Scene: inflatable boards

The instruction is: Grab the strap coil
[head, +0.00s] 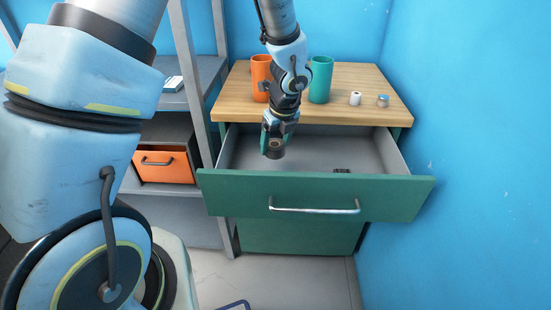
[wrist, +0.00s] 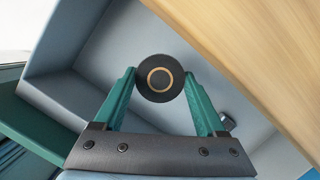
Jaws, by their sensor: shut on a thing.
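The strap coil (wrist: 159,78) shows in the wrist view as a dark round disc with a tan ring on its face. My gripper (wrist: 159,88) is shut on it, with one green finger on each side. In the head view, my gripper (head: 275,147) is over the left part of the open drawer (head: 312,195), and the dark coil shows at its tip. The drawer has a green front with a metal handle and a grey inside. I cannot tell from the head view how far the coil is above the drawer floor.
A small dark thing (head: 342,171) lies in the drawer. Grey shelves with an orange box (head: 165,166) stand left.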

